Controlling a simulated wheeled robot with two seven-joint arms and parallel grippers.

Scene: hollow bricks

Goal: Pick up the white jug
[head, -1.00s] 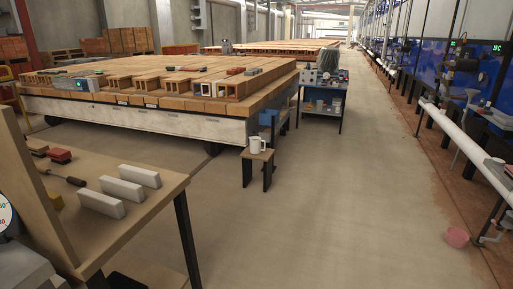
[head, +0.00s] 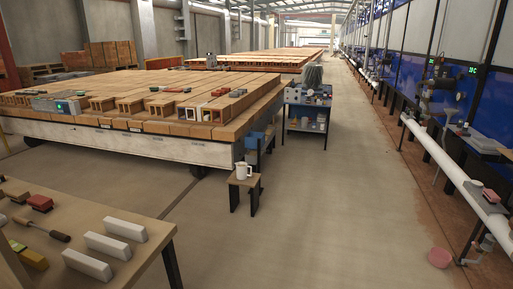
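The white jug (head: 243,171) stands upright on a small wooden stool (head: 245,181) with dark legs, a little left of the middle of the head view. The stool stands on the floor beside the near right corner of the big brick-laden platform. The jug looks clear on all sides, with nothing touching it but the stool top. Neither of my grippers shows in the head view.
A wooden table (head: 135,205) with pale bars, a red block and a screwdriver-like tool fills the lower left. The brick-laden platform (head: 180,148) lies behind the stool. A blue cart (head: 308,108) stands further back.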

